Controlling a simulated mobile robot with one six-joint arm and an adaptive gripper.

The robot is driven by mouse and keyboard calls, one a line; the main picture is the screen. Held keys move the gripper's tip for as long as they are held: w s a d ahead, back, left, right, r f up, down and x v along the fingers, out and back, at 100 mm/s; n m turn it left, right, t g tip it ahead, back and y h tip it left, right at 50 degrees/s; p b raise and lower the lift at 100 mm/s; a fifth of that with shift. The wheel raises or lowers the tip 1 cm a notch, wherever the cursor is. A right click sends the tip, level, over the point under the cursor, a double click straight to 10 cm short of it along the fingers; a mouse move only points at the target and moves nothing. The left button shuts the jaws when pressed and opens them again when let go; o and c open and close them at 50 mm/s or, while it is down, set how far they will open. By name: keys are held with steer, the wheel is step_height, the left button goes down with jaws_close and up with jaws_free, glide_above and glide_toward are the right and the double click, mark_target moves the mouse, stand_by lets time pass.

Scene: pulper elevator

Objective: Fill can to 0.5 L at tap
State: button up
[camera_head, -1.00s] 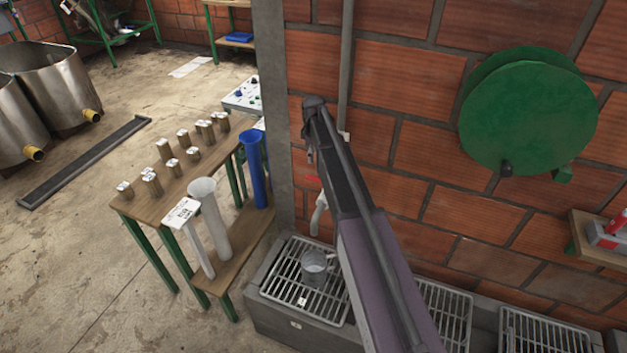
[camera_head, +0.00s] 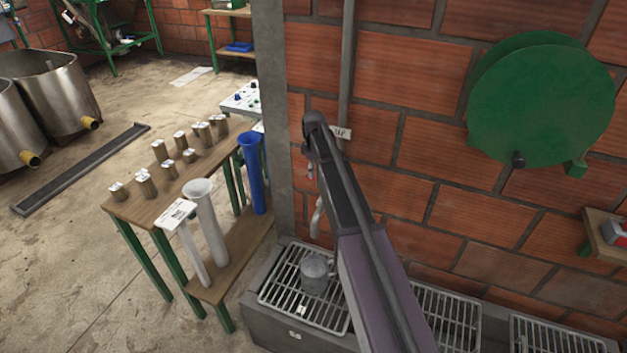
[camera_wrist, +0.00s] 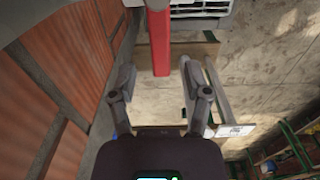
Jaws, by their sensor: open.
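A small grey can (camera_head: 314,272) stands upright on the left metal grate (camera_head: 284,283), below the tap. The tap's pale spout (camera_head: 317,217) hangs down at the wall, partly beside my arm. In the wrist view a red lever (camera_wrist: 160,45) reaches down between the fingers of my gripper (camera_wrist: 156,72). The fingers are open, one on each side of it, with gaps to both. In the head view my gripper is mostly hidden by my arm. The water level inside the can cannot be made out.

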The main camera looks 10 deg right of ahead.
steer(key=shift+f+b, duration=0.95)
steer(key=shift+f, duration=0.3)
steer(key=shift+c, duration=0.2)
jaws_close()
